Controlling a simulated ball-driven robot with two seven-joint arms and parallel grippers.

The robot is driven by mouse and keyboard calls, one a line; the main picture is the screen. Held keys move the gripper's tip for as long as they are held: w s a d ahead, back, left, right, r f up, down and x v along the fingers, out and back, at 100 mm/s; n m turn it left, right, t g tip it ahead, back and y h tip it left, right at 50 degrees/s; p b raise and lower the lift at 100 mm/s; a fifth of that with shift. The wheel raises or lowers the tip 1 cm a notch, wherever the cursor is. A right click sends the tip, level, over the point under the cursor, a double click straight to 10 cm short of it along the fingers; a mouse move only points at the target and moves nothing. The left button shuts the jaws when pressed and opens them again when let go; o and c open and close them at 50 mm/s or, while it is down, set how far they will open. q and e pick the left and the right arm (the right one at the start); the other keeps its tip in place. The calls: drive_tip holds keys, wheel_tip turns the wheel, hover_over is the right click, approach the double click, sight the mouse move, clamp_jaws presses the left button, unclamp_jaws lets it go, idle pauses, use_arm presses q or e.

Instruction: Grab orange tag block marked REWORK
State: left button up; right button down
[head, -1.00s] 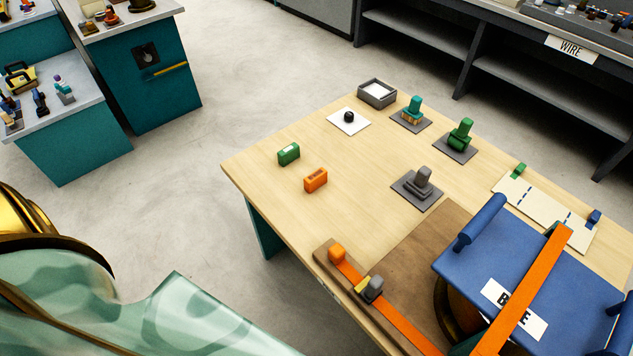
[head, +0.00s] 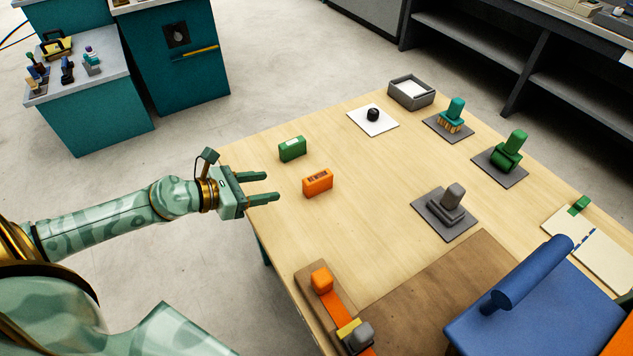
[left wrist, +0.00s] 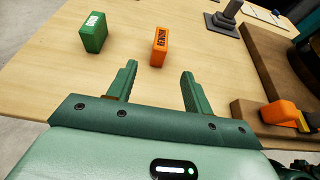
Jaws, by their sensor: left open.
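The orange tag block (head: 317,183) stands on the wooden table near its left edge, with dark lettering along its top. In the left wrist view the orange block (left wrist: 159,47) stands beyond the fingers, with dark lettering on it. A green tag block (head: 292,149) with a white label stands behind it; it also shows in the left wrist view (left wrist: 93,32). My left gripper (head: 273,186) is open and empty, its fingers pointing at the orange block from the left, with a short gap between. In the left wrist view the fingertips (left wrist: 159,72) are apart. My right gripper is not in view.
On the table (head: 330,240) are a grey tray (head: 411,93), a white card with a black knob (head: 373,115), and several tools on grey pads. An orange strap with an orange end piece (head: 321,281) lies at the front. Bare tabletop surrounds the tag blocks.

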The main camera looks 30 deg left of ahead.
sight(306, 182)
use_arm(q)
drive_tip(key=x, duration=0.8)
drive_tip(key=shift+w+d+f, duration=0.1)
drive_tip(key=shift+w, duration=0.05)
drive_tip(key=x, duration=0.3)
drive_tip(key=b+x, duration=0.1)
drive_tip(key=x, duration=0.1)
drive_tip(key=shift+w+d+f, duration=0.15)
drive_tip(key=shift+d+f, duration=0.1)
drive_tip(key=shift+f, duration=0.15)
drive_tip(key=shift+r, duration=0.1)
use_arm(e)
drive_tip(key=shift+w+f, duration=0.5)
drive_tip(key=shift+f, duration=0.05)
use_arm(q)
drive_tip(key=c, duration=1.1)
